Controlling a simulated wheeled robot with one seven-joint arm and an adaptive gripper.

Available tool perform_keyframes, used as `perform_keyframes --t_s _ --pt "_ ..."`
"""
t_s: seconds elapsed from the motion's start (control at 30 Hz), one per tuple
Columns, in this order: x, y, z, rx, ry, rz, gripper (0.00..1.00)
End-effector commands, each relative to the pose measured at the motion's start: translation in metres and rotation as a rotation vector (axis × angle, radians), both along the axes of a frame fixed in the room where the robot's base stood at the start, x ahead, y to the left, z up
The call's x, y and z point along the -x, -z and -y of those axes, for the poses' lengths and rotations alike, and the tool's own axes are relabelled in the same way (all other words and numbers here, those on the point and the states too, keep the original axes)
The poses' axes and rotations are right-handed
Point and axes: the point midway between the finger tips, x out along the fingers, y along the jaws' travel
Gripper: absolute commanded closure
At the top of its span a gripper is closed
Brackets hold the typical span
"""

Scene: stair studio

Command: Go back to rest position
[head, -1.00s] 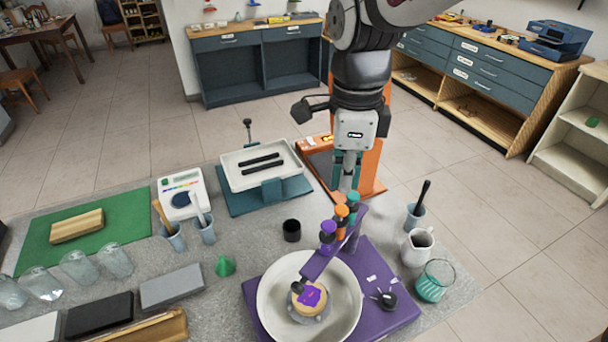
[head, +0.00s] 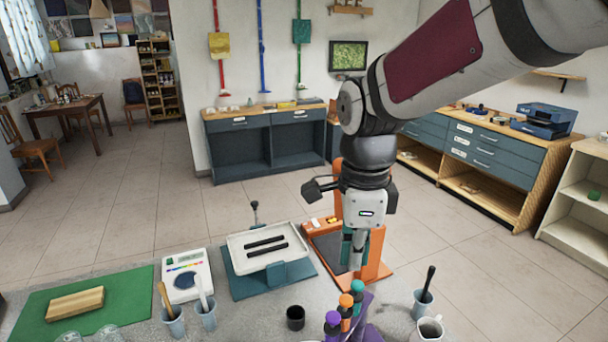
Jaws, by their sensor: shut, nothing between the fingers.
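My gripper (head: 354,267) hangs pointing down in the head view, right of the middle. Its teal fingers are together with nothing between them. It is above and just behind a purple stand with an orange-capped piece (head: 346,302) and a purple-capped piece (head: 332,320). I cannot tell the exact gap between fingers and stand. The lower part of the stand is cut off by the bottom edge of the view. My arm comes in from the upper right.
A white tray on a teal base (head: 234,268) and an orange-framed station (head: 374,262) stand behind. A black cup (head: 295,318), a grey cup (head: 421,304) and a white pitcher (head: 428,330) are near. Blue cabinets (head: 240,150) line the back wall; the tiled floor between is clear.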

Motion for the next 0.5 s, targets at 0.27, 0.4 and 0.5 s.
perform_keyframes --t_s 0.27,0.4,0.5 --pt "0.036 -0.039 0.04 0.048 -0.457 0.141 1.0" --pt "0.059 -0.054 0.06 0.104 -0.735 0.215 1.0" --pt "0.076 -0.062 0.073 0.157 -0.929 0.259 1.0"
